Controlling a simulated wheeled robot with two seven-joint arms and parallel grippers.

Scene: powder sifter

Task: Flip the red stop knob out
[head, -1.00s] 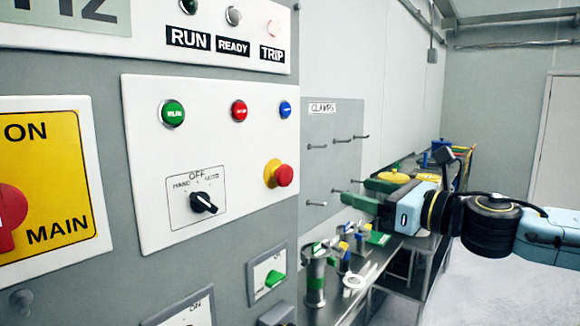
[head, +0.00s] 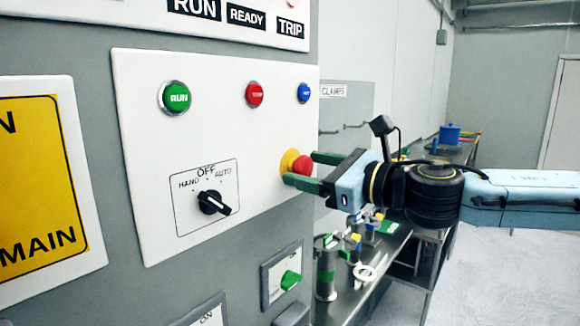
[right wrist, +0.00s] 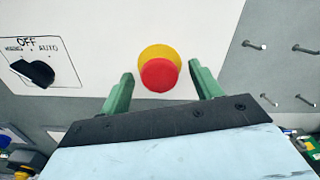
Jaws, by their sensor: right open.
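The red stop knob (head: 302,165) sits on a yellow collar (head: 287,161) at the lower right of the white control panel (head: 225,130). In the right wrist view the red knob (right wrist: 159,75) is in front of the yellow collar (right wrist: 160,54), between and ahead of my fingertips. My right gripper (head: 300,169) is open, its two green fingers reaching toward the panel around the knob. In the right wrist view the gripper (right wrist: 158,84) has a finger on each side with gaps to the knob. My left gripper is not in view.
A black selector switch (head: 214,203) is left of the knob. Green, red and blue buttons (head: 304,93) line the panel above. A bench (head: 385,260) with several metal parts stands to the right, below my arm. Wall pegs (right wrist: 255,45) show right of the knob.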

